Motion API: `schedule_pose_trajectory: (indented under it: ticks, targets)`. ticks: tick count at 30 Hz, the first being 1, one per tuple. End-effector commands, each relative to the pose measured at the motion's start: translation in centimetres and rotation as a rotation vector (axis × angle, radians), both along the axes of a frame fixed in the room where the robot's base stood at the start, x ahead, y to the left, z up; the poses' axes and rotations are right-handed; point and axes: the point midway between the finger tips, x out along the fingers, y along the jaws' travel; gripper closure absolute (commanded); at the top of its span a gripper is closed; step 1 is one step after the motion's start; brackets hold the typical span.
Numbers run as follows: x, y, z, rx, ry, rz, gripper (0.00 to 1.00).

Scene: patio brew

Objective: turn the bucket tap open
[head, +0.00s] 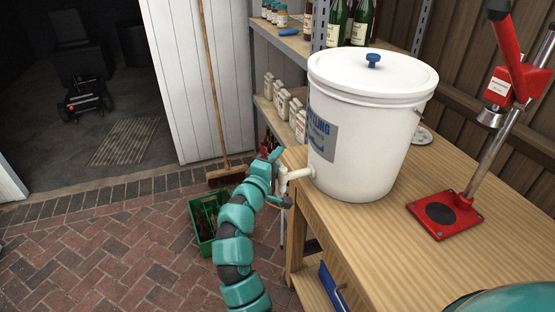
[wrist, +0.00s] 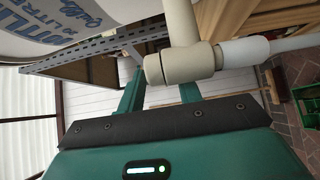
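The white bucket (head: 365,140) stands on the wooden bench with its lid on. Its pale tap (head: 297,174) sticks out low on the bucket's left side, over the bench edge. In the wrist view the cream tap (wrist: 182,64) crosses the upper middle, with a white tube (wrist: 243,51) running right. My gripper (head: 280,179) is at the tap, one finger above and one below in the head view. In the wrist view my gripper (wrist: 160,80) has its fingers apart; the tap hides the right fingertip. I cannot tell whether they touch it or how the handle is turned.
The bench (head: 480,235) carries a red capper (head: 446,212) on the right. A shelf (head: 290,42) with bottles stands behind. A green crate (head: 205,222) and a broom (head: 228,173) are on the brick floor to the left.

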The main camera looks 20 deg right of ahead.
Motion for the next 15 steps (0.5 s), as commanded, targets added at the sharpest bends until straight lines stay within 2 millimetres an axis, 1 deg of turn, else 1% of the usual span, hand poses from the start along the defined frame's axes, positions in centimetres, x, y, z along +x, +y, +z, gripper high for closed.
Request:
schedule_pose_trajectory:
  ticks: [4,12,14,15]
  targets:
    - [0.42,-0.41,-0.02,-0.001,0.001,0.000,0.65]
    - [0.48,-0.42,-0.04,-0.001,0.001,0.001,0.65]
    - [0.48,-0.42,-0.04,-0.001,0.001,0.001,0.77]
    - [0.48,-0.41,-0.04,-0.001,0.001,0.001,0.85]
